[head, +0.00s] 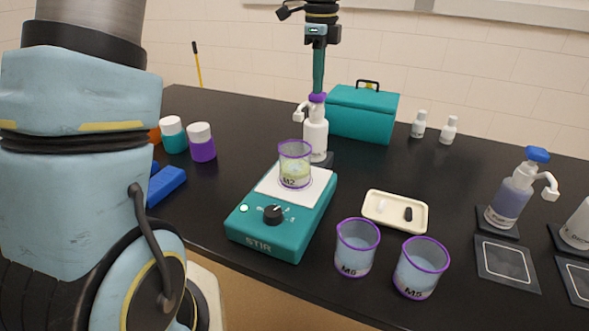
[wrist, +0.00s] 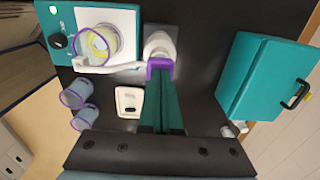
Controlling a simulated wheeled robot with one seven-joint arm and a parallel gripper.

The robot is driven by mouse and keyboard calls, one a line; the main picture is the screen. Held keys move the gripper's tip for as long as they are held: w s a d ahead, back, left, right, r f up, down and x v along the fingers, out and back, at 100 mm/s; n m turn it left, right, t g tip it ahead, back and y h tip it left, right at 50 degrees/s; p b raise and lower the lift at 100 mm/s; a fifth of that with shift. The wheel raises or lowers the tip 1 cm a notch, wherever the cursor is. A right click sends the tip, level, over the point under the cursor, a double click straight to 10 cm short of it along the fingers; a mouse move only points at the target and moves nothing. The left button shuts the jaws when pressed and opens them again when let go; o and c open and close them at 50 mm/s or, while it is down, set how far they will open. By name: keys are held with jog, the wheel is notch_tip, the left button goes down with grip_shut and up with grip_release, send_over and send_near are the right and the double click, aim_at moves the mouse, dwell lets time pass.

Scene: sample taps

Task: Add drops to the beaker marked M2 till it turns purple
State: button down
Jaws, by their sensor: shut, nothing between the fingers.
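The beaker marked M2 (head: 295,165) stands upright on the white top of the teal stirrer (head: 290,222) and holds pale yellow liquid. It also shows in the wrist view (wrist: 97,44). A white pump bottle (head: 315,135) with a purple head stands just behind the beaker. Its spout reaches toward the beaker, and in the wrist view the spout (wrist: 108,68) ends at the beaker's rim. My gripper (head: 318,90) is shut and empty, pointing down right over the purple head (wrist: 160,65). I cannot tell whether the fingertips touch it.
Two purple-rimmed beakers (head: 356,248) (head: 421,268) with bluish liquid stand at the front. A cream tray (head: 380,222) holds small bars. A blue-headed pump bottle (head: 511,195) stands right. A teal box (head: 361,112) is close behind my gripper. Capped jars (head: 201,145) stand left.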

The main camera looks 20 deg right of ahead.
jog(key=shift+r+p, duration=1.3)
jog(key=shift+r, duration=0.05)
jog(key=shift+r, duration=0.1)
notch_tip(320, 180, up, 6)
jog(key=p, duration=0.5)
jog(key=shift+p, duration=0.4)
